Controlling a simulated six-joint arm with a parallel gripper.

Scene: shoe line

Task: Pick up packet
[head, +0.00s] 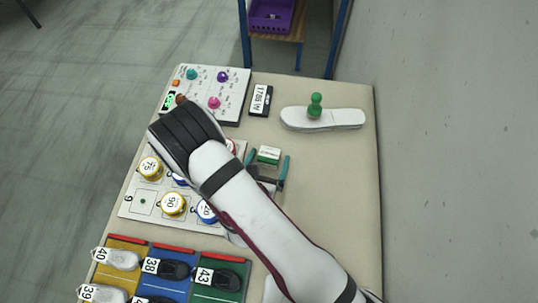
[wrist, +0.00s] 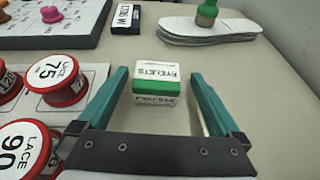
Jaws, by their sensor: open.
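The packet (wrist: 157,82) is a small white box with a green band, and its printed label reads "EYELETS". It stands on the beige table, and in the head view (head: 268,155) it shows just beyond my gripper. My gripper (wrist: 160,80) is open, with one teal finger on each side of the packet in the wrist view. Gaps show between the packet and both fingers. In the head view my gripper (head: 270,168) is partly hidden behind my arm.
Lace spools (wrist: 58,80) stand on a white board left of my gripper. A black labelled block (head: 261,100), a grey panel with coloured knobs (head: 235,80) and a white sole stack with a green knob (head: 345,118) lie farther off. The table right of the packet is clear.

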